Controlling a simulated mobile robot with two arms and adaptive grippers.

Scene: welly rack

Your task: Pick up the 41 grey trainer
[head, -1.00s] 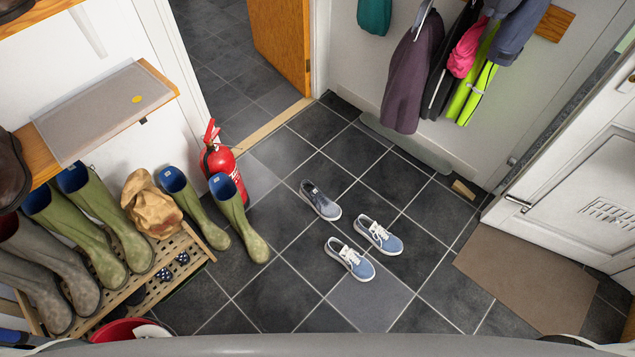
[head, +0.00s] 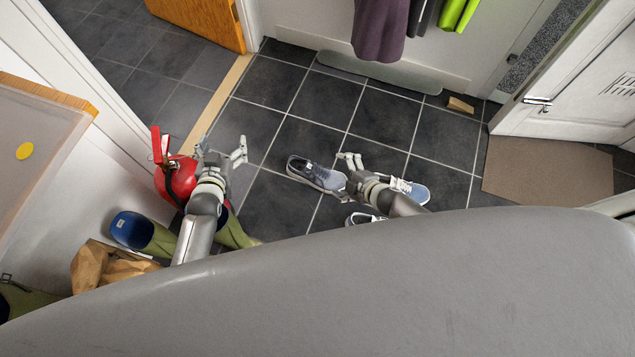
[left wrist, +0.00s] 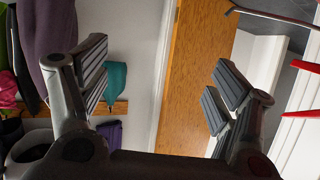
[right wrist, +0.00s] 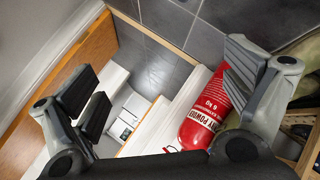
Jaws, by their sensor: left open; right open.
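My left gripper (head: 222,152) is open and empty, left of the trainer, over the fire extinguisher's right side in the picture. It also shows open in the left wrist view (left wrist: 157,90).
A blue shoe (head: 412,190) lies right of my right gripper; another shoe (head: 362,218) is partly hidden by my body. Floor behind the trainer is clear. A brown mat (head: 548,172) lies at right.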

